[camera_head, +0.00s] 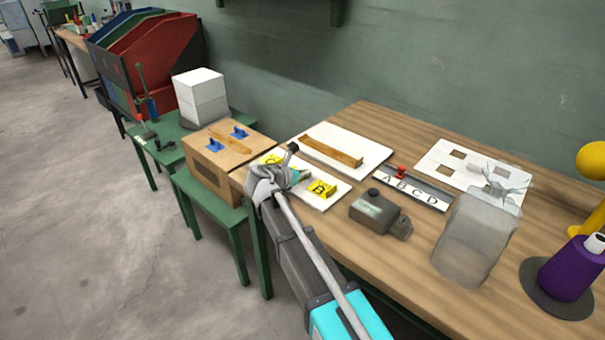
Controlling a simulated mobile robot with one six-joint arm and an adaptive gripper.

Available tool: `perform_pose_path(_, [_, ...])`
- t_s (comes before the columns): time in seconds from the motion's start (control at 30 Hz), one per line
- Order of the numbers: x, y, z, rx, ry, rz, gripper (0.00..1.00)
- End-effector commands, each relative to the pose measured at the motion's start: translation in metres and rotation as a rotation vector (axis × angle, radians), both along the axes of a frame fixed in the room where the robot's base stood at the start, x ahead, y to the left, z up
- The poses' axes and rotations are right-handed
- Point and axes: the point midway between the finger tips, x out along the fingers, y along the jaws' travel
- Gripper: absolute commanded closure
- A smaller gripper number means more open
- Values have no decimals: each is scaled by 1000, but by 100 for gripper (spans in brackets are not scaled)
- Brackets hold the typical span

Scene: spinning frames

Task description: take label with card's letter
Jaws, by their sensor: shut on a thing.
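My gripper (290,176) is over the white sheet at the left end of the wooden table. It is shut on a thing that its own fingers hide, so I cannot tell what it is. A yellow label with the letter B (322,189) lies on the white sheet (338,197), just right of my gripper. Another yellow label (271,159) shows behind my gripper, partly covered, its letter unclear. A strip with the letters A B C D (427,195) lies farther right, with a red peg (401,171) near its left end.
A purple spool (568,270) is at far right. A cardboard box (215,180) stands left of my gripper.

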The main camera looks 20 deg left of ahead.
Motion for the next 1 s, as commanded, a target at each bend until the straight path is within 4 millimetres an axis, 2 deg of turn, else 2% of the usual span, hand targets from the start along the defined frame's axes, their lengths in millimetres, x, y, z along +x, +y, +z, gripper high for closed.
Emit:
perform_pose_path(0.27, [0,0,10,0,0,0,100])
perform_pose_path(0.57, [0,0,36,0,0,0,100])
perform_pose_path(1.0, [-43,-7,87,-1,0,0,100])
